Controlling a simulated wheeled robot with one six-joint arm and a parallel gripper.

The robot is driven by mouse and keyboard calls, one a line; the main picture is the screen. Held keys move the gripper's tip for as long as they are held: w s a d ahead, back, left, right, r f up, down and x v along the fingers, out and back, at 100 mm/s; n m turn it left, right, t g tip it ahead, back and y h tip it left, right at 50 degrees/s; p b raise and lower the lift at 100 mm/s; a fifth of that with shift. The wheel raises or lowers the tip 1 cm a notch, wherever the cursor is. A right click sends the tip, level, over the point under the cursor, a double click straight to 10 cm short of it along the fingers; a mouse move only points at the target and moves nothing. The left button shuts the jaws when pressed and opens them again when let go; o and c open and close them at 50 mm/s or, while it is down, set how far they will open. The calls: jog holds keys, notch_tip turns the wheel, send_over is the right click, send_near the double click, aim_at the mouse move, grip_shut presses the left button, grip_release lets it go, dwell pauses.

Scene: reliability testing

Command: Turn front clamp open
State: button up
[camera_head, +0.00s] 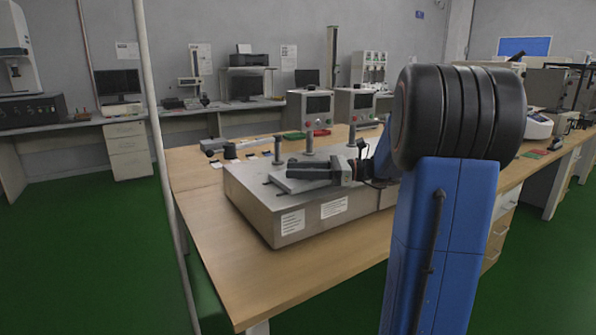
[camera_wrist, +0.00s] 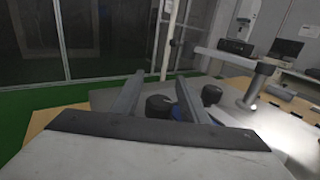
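The test machine is a low grey metal box (camera_head: 285,215) with paper labels on its front, standing on the wooden bench. My gripper (camera_head: 290,168) is low over its top plate, with its fingers pointing left. In the wrist view my gripper (camera_wrist: 161,80) has its two fingers apart. A black round knob (camera_wrist: 158,106) shows between the fingers, and a second black knob (camera_wrist: 211,95) lies just right of the right finger. Something blue shows between the knobs, partly hidden by that finger. I cannot tell which knob belongs to the front clamp, nor whether a finger touches either.
Upright metal posts (camera_head: 309,138) rise from the machine behind my gripper. One post (camera_wrist: 255,85) with a horizontal bar stands right of the fingers. Control boxes (camera_head: 310,108) stand behind the machine. The bench's front left (camera_head: 215,235) is clear.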

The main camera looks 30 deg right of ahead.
jog(key=shift+d, duration=0.1)
jog(key=v, duration=1.7)
jog(key=shift+s+f, duration=0.1)
jog(key=shift+s, duration=0.05)
